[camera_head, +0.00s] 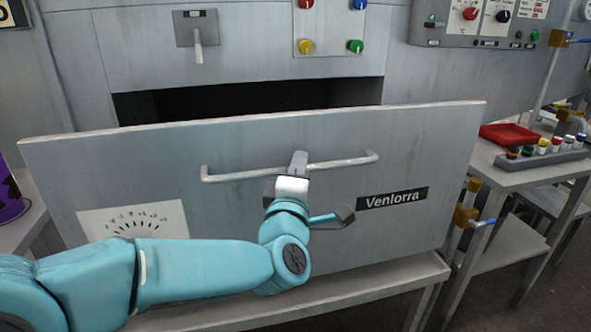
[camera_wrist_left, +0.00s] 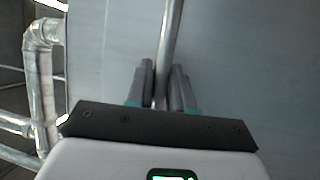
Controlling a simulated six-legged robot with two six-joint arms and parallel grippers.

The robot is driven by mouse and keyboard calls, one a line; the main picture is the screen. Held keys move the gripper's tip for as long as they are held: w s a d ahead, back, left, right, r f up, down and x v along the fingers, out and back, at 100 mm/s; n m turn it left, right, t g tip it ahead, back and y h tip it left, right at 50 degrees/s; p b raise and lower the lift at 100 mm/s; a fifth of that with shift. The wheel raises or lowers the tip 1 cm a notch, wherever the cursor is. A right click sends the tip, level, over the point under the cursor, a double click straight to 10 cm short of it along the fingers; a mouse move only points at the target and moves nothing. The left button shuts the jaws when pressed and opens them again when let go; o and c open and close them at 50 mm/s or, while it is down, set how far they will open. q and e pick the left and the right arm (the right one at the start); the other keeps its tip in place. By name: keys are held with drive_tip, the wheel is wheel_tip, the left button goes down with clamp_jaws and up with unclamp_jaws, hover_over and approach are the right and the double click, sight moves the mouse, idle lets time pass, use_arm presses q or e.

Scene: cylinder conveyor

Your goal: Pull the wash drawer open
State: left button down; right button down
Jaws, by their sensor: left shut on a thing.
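The wash drawer (camera_head: 410,150) is a wide grey metal front marked "Venlorra". It stands out from the machine, with a dark gap behind its top edge. A long bar handle (camera_head: 235,175) runs across the front. My left gripper (camera_head: 298,163) is shut on the handle near its middle, and hides that part of it. In the left wrist view, the handle (camera_wrist_left: 172,40) runs between the two fingers of the left gripper (camera_wrist_left: 161,88). My right gripper is not in view.
A side table at the right bears a red tray (camera_head: 510,133) and a grey rack (camera_head: 545,159) of small coloured-top bottles. Blue-handled valves stand beside it. A purple container (camera_head: 10,200) is at the left edge. A ledge (camera_head: 390,278) runs below the drawer.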

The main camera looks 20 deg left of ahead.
use_arm(q)
drive_tip(key=s+d+b, duration=0.1)
drive_tip(key=s+d, duration=0.1)
drive_tip(key=s, duration=0.1)
drive_tip(key=shift+d, duration=0.2)
drive_tip(key=c, duration=1.1)
unclamp_jaws()
drive_tip(key=shift+s, duration=0.1)
drive_tip(key=v, duration=1.6)
drive_tip(key=shift+s, duration=0.15)
